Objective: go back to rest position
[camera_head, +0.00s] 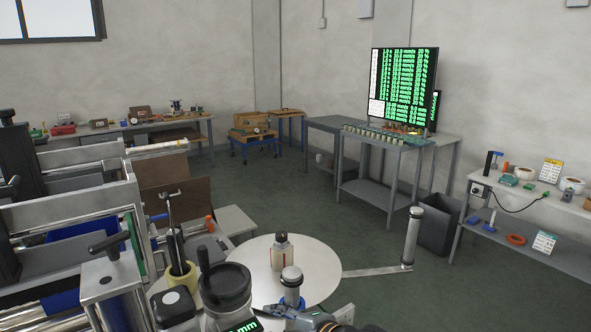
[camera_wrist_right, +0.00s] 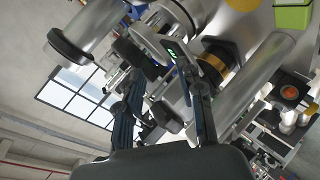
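My right gripper (camera_head: 285,312) shows at the bottom edge of the head view, in front of the round steel turntable (camera_head: 325,262). It is close to a short metal post (camera_head: 291,286); I cannot tell whether they touch. In the right wrist view my right gripper (camera_wrist_right: 163,100) has its two dark fingers spread apart. No object is clearly held between them; machine parts fill the view behind. My left gripper is not in view.
The labelling machine (camera_head: 75,225) fills the left, with a black handwheel (camera_head: 224,284) near my right gripper. A bottle-like item (camera_head: 282,252) stands on the turntable. A metal arm with an upright roller (camera_head: 412,236) reaches right. Open floor (camera_head: 290,185) lies beyond; a bench (camera_head: 540,205) stands right.

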